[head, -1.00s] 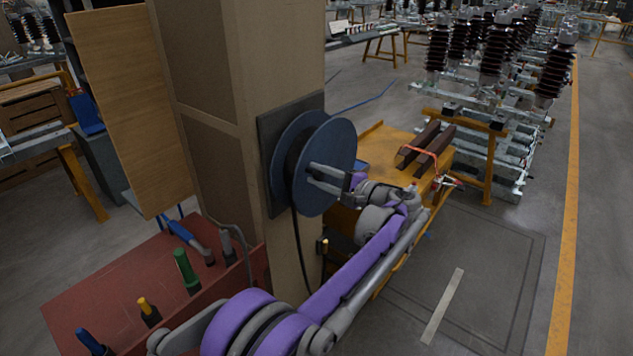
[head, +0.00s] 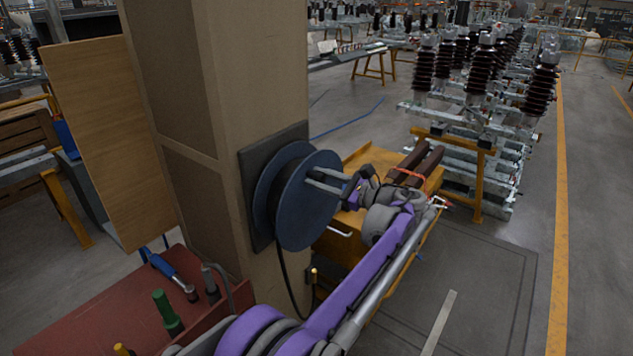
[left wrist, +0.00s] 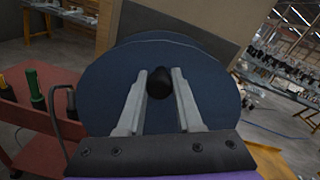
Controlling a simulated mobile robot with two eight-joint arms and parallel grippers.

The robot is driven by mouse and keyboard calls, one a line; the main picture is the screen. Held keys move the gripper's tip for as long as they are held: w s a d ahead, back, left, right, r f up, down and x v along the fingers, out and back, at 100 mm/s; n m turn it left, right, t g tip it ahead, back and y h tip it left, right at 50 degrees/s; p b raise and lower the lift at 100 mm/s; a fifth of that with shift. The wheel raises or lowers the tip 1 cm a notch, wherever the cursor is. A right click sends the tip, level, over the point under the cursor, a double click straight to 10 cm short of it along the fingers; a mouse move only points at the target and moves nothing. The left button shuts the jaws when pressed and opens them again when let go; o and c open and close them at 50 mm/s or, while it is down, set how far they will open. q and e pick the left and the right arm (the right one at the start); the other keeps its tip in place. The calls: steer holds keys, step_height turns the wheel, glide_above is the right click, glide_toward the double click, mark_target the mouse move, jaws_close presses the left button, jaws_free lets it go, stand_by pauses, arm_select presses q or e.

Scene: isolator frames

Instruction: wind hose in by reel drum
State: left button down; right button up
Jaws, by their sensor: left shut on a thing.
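The blue reel drum (head: 312,222) is mounted on a dark plate (head: 247,178) on the side of the tan column. Its blue face also fills the middle of the left wrist view (left wrist: 105,85). My left gripper (head: 313,178) reaches the drum's face from the right, above the face's middle. In the left wrist view, its two fingers are shut on a dark round knob (left wrist: 159,77) standing out from the face. My right gripper is not in view.
A red bench (head: 85,312) with upright tools, including a green-handled one (head: 166,310), stands at lower left. A yellow cart (head: 352,222) with brown bars (head: 418,163) is behind my left arm. Insulator racks (head: 478,135) stand at back right. Floor at right is clear.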

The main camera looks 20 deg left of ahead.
arm_select(q)
steer(key=shift+w+d+m, duration=0.15)
steer(key=shift+w+m, duration=0.25)
steer(key=shift+m, duration=0.1)
steer(key=c, duration=0.6)
jaws_free()
steer(key=shift+r, duration=0.1)
steer(key=shift+d, duration=0.15)
steer(key=v, duration=1)
steer(key=shift+d+b, duration=0.3)
steer(key=shift+a, duration=0.15)
